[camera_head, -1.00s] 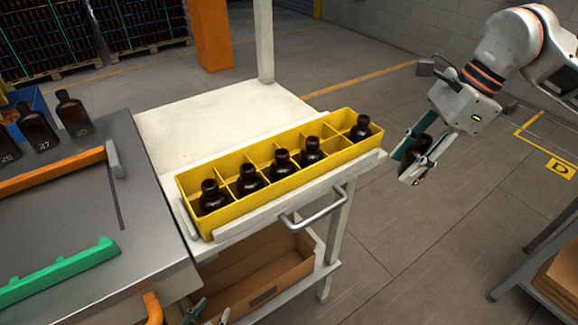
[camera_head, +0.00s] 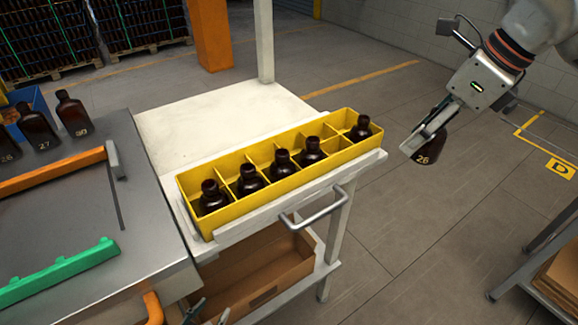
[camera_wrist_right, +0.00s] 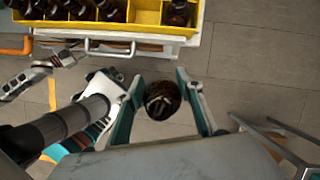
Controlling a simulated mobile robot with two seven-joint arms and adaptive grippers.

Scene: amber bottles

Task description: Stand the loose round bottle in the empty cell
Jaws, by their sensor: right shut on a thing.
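The yellow crate (camera_head: 252,213) stands on the white trolley's front edge, with dark amber bottles in several cells. My right gripper (camera_head: 424,136) is shut on an amber bottle (camera_head: 428,152) marked 26, held roughly upright in the air right of the crate. The wrist view shows this bottle (camera_wrist_right: 163,101) between both fingers. My left gripper (camera_head: 211,313) is low at the bottom edge, its tips apart and nothing seen between them.
A trolley handle (camera_head: 315,208) juts out in front of the crate. A cardboard box (camera_head: 262,268) sits on the shelf below. The grey table (camera_head: 80,200) at left holds more bottles and orange and green rails. The white top behind the crate is clear.

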